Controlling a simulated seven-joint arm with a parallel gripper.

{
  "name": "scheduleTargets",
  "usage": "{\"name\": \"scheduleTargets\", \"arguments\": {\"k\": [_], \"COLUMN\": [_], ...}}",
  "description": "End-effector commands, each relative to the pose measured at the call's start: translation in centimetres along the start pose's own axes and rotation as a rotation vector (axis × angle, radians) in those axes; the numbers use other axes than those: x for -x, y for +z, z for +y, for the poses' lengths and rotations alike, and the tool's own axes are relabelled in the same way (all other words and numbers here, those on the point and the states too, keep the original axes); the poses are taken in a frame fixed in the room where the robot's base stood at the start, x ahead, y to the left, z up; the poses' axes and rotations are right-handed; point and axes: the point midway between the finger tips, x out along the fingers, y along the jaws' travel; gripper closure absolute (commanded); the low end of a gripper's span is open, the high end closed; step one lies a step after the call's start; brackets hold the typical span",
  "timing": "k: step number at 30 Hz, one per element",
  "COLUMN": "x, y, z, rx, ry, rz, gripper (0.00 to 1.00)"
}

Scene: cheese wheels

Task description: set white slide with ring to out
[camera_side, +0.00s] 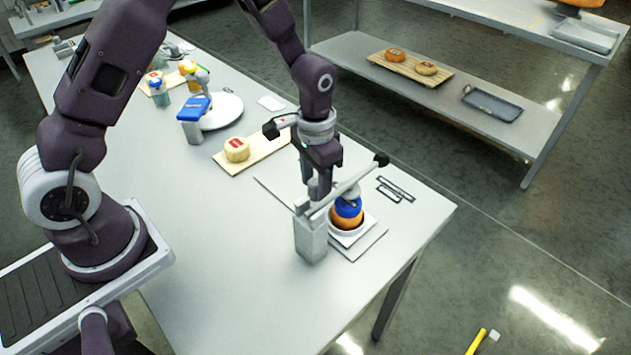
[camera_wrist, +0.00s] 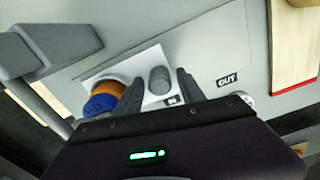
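The white slide (camera_wrist: 128,68) lies flat on the table in the wrist view, with a grey upright knob (camera_wrist: 159,75) on it. In the side view an orange cheese wheel with a blue top (camera_side: 347,212) sits in the white ring (camera_side: 357,233); the wheel also shows at left in the wrist view (camera_wrist: 108,92). A black "OUT" label (camera_wrist: 228,80) lies right of the knob. My gripper (camera_wrist: 160,92) is above the slide, fingers apart on either side of the knob in the picture. Whether they touch it is unclear. A second small label is partly hidden by my gripper.
A grey press post (camera_side: 310,238) with a lever (camera_side: 347,186) and black knob stands close by my gripper. A board with a cheese wheel (camera_side: 237,149) lies behind to the left. A blue-topped container (camera_side: 193,118) and white round plate (camera_side: 222,112) stand farther back.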

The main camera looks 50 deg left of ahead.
Motion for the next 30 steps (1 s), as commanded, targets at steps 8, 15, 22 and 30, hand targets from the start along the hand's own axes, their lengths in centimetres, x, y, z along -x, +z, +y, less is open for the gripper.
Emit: {"name": "scheduleTargets", "arguments": {"k": [8, 15, 22, 30], "x": [0.03, 0.05, 0.07, 0.08], "y": [0.01, 0.02, 0.02, 0.02], "z": [0.01, 0.01, 0.02, 0.03], "rx": [0.0, 0.0, 0.0, 0.0], "ry": [0.0, 0.0, 0.0, 0.0], "rz": [0.0, -0.001, -0.001, -0.001], "gripper": [1.0, 1.0, 1.0, 1.0]}}
